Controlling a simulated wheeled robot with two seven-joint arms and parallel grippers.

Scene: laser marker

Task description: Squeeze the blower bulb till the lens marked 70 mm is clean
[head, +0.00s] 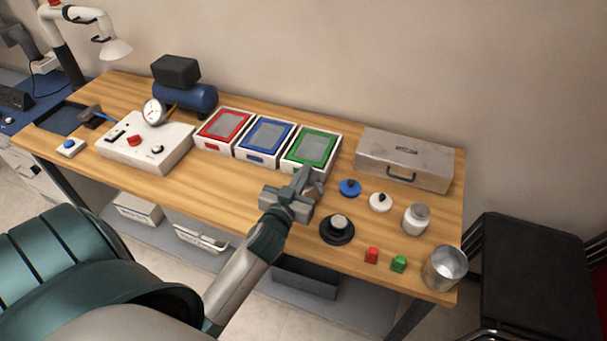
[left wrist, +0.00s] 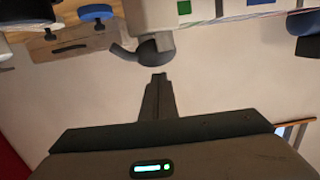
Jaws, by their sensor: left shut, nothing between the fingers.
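My left gripper (head: 306,179) is shut and empty, above the table just in front of the green-framed box. In the left wrist view its closed fingertips (left wrist: 160,78) point at a dark grey rounded bulb with a short nozzle (left wrist: 153,50). This looks like the blower bulb. It appears close to the fingertips, with no grip on it. In the head view the gripper mostly hides it; a grey piece (head: 318,184) shows beside the fingers. I cannot make out a lens marked 70 mm or any lens marking. My right gripper is not in view.
Red (head: 223,128), blue (head: 265,137) and green (head: 312,150) framed boxes stand in a row. A metal toolbox (head: 380,165), blue disc (head: 350,188), white disc (head: 380,203), black round piece (head: 337,231), white jar (head: 416,222) and metal cup (head: 444,270) crowd the right.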

